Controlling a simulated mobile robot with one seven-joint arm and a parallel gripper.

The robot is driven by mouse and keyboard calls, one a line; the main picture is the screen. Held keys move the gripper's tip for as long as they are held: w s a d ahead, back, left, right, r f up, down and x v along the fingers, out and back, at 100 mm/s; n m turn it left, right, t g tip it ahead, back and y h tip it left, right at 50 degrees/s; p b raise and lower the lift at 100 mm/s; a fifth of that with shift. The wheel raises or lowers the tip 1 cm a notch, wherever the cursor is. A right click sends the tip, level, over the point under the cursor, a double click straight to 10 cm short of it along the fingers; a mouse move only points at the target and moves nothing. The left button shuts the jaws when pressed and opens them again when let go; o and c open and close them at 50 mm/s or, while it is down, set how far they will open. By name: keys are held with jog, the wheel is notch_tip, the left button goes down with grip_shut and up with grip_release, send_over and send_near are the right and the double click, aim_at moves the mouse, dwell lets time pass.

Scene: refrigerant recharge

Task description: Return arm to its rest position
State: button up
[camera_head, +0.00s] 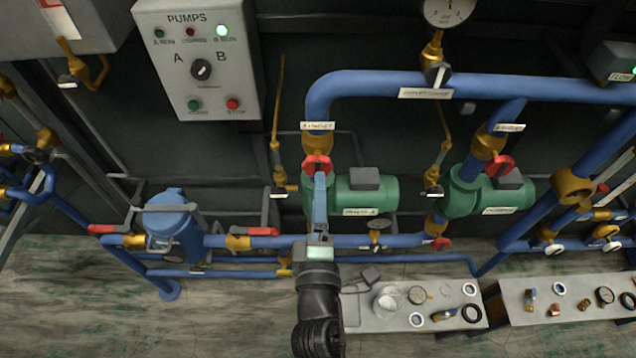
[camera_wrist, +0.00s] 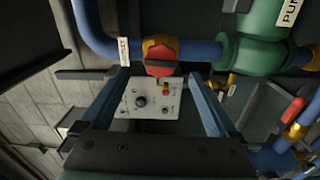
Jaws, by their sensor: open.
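My gripper (camera_head: 320,185) is in the middle of the head view, at the end of my dark arm, which rises from the bottom edge. It points up at a red valve handle (camera_head: 317,163) on the pipe above the left green pump (camera_head: 366,194). In the wrist view its two blue fingers (camera_wrist: 160,105) stand wide apart with nothing held between them. A red handle (camera_wrist: 159,62) shows beyond the fingertips in that view. Whether the gripper touches the handle in the head view, I cannot tell.
A pumps control panel (camera_head: 200,60) hangs upper left. Blue pipes (camera_head: 520,90) run across above and behind. A blue filter vessel (camera_head: 173,228) stands left. A bench (camera_head: 380,322) with small parts is close to the right of my arm. The floor (camera_head: 130,315) at lower left is clear.

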jog(key=shift+s, duration=0.85)
jog(key=w+d+r+m+t+h+b, duration=0.1)
jog(key=w+r+m+t, duration=0.3)
jog(key=r, duration=1.1)
jog(key=w+d+r+m+t+h+b, duration=0.15)
jog(key=r+m, duration=0.45)
jog(key=r, duration=0.8)
jog(key=s+a+r+m+t, duration=0.1)
jog(key=s+r+m, duration=0.1)
jog(key=s+r, duration=0.2)
jog(key=s+r+m+t+y, duration=0.1)
jog(key=s+r, duration=0.3)
jog(key=r, duration=0.7)
jog(key=s+a+r+m+t+y, duration=0.1)
jog(key=s+r+m, duration=0.3)
jog(key=r, duration=0.4)
jog(key=shift+s+a+t, duration=0.3)
jog(key=shift+s+t, duration=0.1)
jog(key=shift+t, duration=0.05)
jog(key=shift+y, duration=0.25)
